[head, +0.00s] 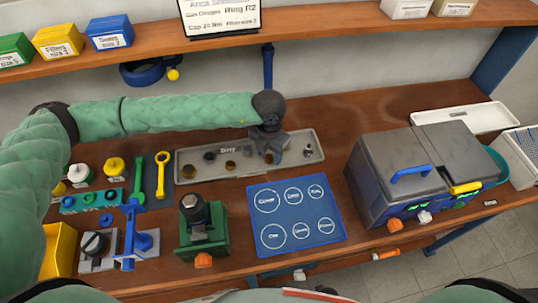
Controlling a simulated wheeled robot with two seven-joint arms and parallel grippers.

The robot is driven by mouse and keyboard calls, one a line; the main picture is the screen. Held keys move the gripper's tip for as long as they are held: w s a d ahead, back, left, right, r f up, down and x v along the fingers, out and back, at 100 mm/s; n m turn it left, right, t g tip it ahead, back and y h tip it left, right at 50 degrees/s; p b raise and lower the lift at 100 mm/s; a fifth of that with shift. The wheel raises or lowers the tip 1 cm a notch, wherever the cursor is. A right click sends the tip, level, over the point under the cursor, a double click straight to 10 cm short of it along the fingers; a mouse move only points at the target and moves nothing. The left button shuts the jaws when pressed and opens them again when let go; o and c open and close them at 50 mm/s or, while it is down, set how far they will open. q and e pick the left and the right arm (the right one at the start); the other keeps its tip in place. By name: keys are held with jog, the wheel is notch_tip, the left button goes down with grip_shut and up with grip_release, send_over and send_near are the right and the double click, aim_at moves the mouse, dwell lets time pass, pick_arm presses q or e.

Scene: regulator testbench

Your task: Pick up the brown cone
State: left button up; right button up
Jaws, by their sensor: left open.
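I cannot tell for sure which of these is the brown cone. My left gripper (268,152) points down over the right half of this tray. It is open, and its fingers hide part of the tray. At this size I cannot tell whether anything lies between the fingers. My right gripper is out of view.
A blue mat (294,246) with labelled white circles lies in front of the tray. A grey machine with a blue handle (411,173) stands to the right. A green fixture (215,235) and a blue press (131,240) stand at front left. A shelf (310,22) runs behind.

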pick_arm(q)
jog(key=c, duration=1)
grip_shut()
jog(key=shift+r, duration=0.1)
